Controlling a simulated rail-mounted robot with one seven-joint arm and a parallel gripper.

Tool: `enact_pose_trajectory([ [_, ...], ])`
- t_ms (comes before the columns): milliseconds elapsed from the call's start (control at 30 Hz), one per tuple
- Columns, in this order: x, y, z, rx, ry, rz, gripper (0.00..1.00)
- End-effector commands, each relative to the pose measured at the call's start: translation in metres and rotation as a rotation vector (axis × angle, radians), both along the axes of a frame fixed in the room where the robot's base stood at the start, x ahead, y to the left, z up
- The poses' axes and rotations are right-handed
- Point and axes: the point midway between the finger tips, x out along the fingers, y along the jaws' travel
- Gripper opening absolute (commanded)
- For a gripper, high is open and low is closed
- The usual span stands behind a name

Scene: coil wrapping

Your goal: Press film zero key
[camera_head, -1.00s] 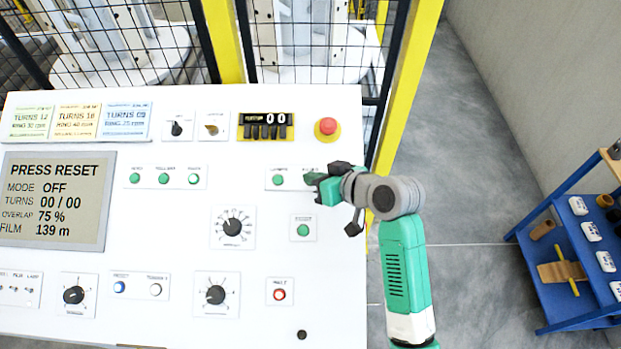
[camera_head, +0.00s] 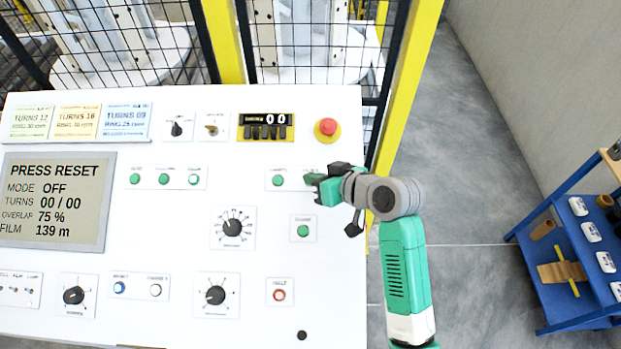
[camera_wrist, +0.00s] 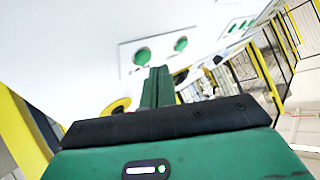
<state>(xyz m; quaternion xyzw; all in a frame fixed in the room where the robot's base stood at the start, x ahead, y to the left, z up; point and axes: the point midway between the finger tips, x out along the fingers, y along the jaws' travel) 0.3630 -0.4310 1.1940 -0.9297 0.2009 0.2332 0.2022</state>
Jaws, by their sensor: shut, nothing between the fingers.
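The white control panel (camera_head: 180,250) fills the left of the head view. Its key labels are too blurred for me to tell which is the film zero key. The screen (camera_head: 55,200) reads PRESS RESET, MODE OFF, TURNS 00 / 00, OVERLAP 75 %, FILM 139 m. In the wrist view, my gripper (camera_wrist: 157,72) is shut and empty, pointing toward two green keys (camera_wrist: 142,56) (camera_wrist: 181,44). I cannot tell whether it touches the panel.
A blue key (camera_head: 119,287) and a white key (camera_head: 155,290) are low on the panel. Yellow-framed mesh stands behind. A blue rack (camera_head: 560,235) is at right.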

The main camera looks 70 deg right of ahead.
Motion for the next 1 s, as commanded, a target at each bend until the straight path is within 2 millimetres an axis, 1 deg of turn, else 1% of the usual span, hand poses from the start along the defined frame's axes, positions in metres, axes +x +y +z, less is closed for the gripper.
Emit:
enact_pose_trajectory([
  [567,0.0000,0.0000,-0.0003,0.000,0.000,0.000,0.00],
  [800,0.0011,-0.0030,-0.0079,0.001,0.000,-0.001,0.00],
  [1000,0.0012,-0.0034,-0.0078,0.000,0.000,0.000,0.00],
])
